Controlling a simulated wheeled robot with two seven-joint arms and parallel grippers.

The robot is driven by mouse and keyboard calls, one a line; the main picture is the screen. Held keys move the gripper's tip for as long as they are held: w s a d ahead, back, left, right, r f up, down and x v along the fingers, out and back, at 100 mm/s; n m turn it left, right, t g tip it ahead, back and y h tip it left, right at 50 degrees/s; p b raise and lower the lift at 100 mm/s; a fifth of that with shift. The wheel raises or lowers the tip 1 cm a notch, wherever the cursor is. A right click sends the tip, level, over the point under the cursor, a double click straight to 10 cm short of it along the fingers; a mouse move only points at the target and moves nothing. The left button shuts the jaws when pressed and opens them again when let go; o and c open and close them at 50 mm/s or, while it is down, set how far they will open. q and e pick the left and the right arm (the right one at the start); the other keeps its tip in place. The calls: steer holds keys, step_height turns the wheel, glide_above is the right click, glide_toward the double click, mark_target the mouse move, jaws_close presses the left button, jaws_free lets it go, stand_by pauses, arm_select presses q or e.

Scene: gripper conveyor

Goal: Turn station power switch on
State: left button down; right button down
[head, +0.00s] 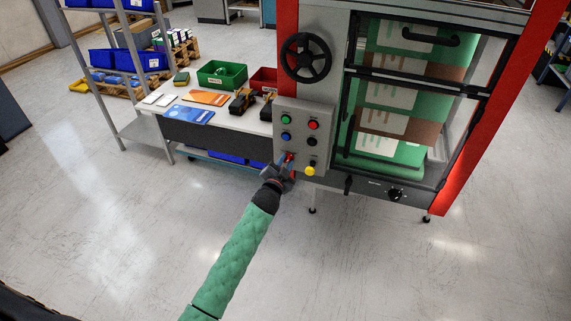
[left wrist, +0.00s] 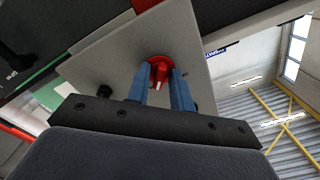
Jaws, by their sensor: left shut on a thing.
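The station's grey control panel (head: 289,109) is on the front of the machine, left of its glass door. Its red rotary power switch (head: 290,156) sits at the panel's lower left. In the left wrist view the red switch (left wrist: 161,76) is between the two blue fingers of my left gripper (left wrist: 162,84), which are closed on it. In the head view my left gripper (head: 281,172) reaches the panel from below, and partly hides the switch. My right gripper is not in view.
Green, red, blue and black buttons, such as the red button (head: 313,125), and a yellow knob (head: 310,171) are close by on the panel. A black handwheel (head: 305,57) is above. A workbench (head: 167,98) with bins stands left. The floor in front is clear.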

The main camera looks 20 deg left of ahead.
arm_select(q)
steer(key=shift+m, duration=0.5)
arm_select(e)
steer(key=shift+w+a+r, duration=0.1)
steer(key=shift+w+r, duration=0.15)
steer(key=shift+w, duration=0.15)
arm_select(q)
steer(key=shift+m, duration=0.3)
steer(key=c, duration=1.5)
jaws_free()
